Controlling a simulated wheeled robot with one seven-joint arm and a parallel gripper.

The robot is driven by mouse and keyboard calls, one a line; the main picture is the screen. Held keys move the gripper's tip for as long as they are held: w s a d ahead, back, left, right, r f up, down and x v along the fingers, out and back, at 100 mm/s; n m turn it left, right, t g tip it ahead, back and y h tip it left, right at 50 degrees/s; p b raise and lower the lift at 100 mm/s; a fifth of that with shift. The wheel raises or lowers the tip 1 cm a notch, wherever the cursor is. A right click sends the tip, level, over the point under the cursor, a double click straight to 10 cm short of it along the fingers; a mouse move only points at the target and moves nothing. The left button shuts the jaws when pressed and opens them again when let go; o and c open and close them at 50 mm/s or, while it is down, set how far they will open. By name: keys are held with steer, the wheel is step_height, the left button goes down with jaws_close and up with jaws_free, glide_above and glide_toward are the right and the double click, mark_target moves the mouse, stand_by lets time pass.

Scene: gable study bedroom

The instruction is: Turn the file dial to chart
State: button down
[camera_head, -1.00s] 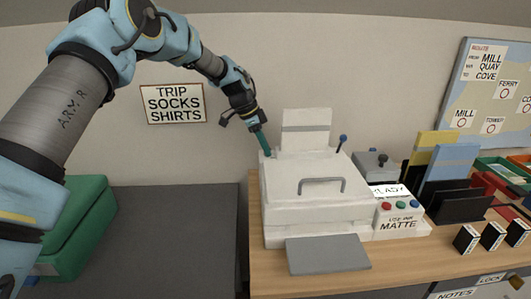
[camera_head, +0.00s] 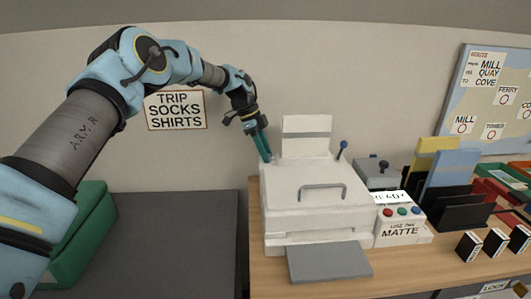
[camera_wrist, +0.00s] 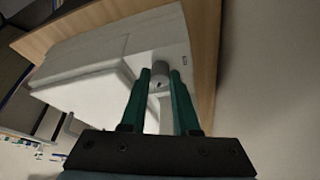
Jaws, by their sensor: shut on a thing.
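The white printer (camera_head: 315,192) stands at the left end of the wooden desk, and its body also shows in the wrist view (camera_wrist: 85,65). A small grey knob (camera_wrist: 160,83), which looks like the file dial, sits on the printer's back left corner. My gripper (camera_wrist: 161,75) has its two green fingers shut on this dial, one on each side. In the head view my gripper (camera_head: 266,158) reaches down to that corner, and its fingertips and the dial are hard to make out there. The dial's labels and the setting it points to cannot be read.
A blue-tipped lever (camera_head: 342,147) rises beside the printer's upright paper rest. The button panel (camera_head: 402,230), marked MATTE, sits at the right, with file holders (camera_head: 455,205) beyond.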

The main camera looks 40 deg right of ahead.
steer(key=c, duration=0.9)
jaws_free()
steer(key=b+v, duration=0.2)
steer(key=v, duration=0.8)
steer(key=shift+w+a+r, duration=0.15)
steer(key=shift+r, duration=0.2)
steer(key=shift+w, duration=0.1)
